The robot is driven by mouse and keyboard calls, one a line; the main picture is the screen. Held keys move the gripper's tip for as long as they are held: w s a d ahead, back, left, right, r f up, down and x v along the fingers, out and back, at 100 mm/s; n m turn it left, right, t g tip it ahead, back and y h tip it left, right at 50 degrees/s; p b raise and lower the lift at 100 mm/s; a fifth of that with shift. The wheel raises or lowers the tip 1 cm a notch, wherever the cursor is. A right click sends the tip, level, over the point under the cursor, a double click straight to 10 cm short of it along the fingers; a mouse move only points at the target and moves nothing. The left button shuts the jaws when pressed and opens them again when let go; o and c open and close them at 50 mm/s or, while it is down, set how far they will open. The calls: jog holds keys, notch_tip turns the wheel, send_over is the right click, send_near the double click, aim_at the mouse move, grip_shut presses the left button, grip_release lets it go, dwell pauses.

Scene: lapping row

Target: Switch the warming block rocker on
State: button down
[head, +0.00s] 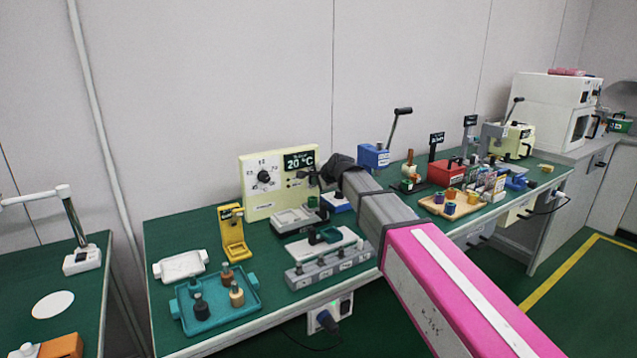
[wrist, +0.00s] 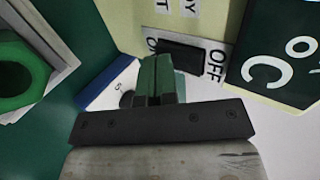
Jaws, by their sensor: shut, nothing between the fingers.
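The cream warming block panel (head: 262,204) stands at the back of the green bench, with a dial and a display (head: 300,161) reading 20 °C. In the wrist view the black rocker (wrist: 181,57) sits on a white plate, with OFF at its right end and a partly hidden label starting with O at its left. I cannot tell which end is pressed in. My gripper (wrist: 162,68) is shut and empty, its green fingertips overlapping the rocker's lower left part in view. Contact is unclear. In the head view my gripper is at the panel's right edge, its fingertips hard to make out.
A grey block with a green ring (wrist: 20,72) and a blue-and-white item (wrist: 106,84) lie close to my gripper. A yellow stand (head: 234,238), a teal tray (head: 205,310) and a grey rack (head: 330,270) stand nearer the front. A blue lever device (head: 374,157) stands right.

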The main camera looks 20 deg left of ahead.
jog(key=shift+w+a+f, duration=0.3)
jog(key=shift+a+f, duration=0.05)
jog(key=shift+w+a+r, duration=0.1)
jog(key=shift+r, duration=0.05)
jog(key=shift+s+d+f+v, duration=0.55)
jog(key=shift+f+v, duration=0.5)
jog(key=shift+v, duration=6.2)
jog(key=w+a+r+x, duration=0.1)
jog(key=r+x, duration=0.1)
jog(key=x, duration=1.1)
jog(key=shift+f, duration=0.2)
